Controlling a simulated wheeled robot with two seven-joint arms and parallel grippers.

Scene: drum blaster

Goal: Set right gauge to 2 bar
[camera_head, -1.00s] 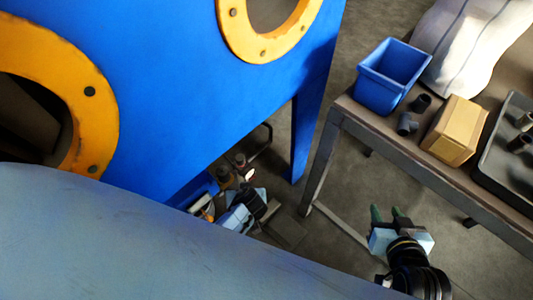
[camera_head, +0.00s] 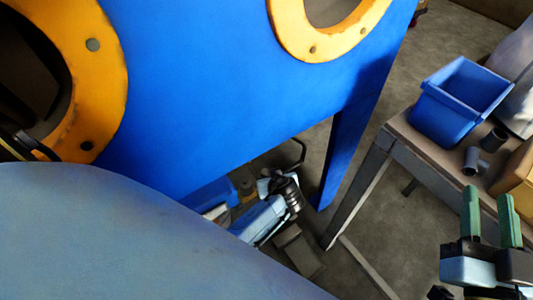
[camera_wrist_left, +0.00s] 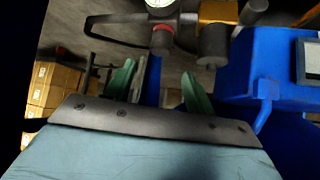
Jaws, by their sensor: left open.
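In the left wrist view a round white gauge dial (camera_wrist_left: 160,3) is cut off by the top edge, so I cannot read it or tell which gauge it is. Below it hangs a dark knob with a red ring (camera_wrist_left: 162,41), and to its right a second dark knob (camera_wrist_left: 213,46) under a brass-coloured body (camera_wrist_left: 217,12). My left gripper (camera_wrist_left: 160,88) is open and empty just below these knobs, apart from them in the picture. In the head view its arm reaches below the blue cabinet, fingers hidden. My right gripper (camera_head: 490,216) is open and empty at the lower right.
The blue cabinet (camera_head: 225,95) with orange ringed openings stands above my left arm. A workbench (camera_head: 395,130) on the right holds a blue bin (camera_head: 447,112), dark pipe fittings (camera_head: 475,161) and a cardboard box (camera_head: 517,180). A black bent bar (camera_wrist_left: 112,40) lies left of the knobs.

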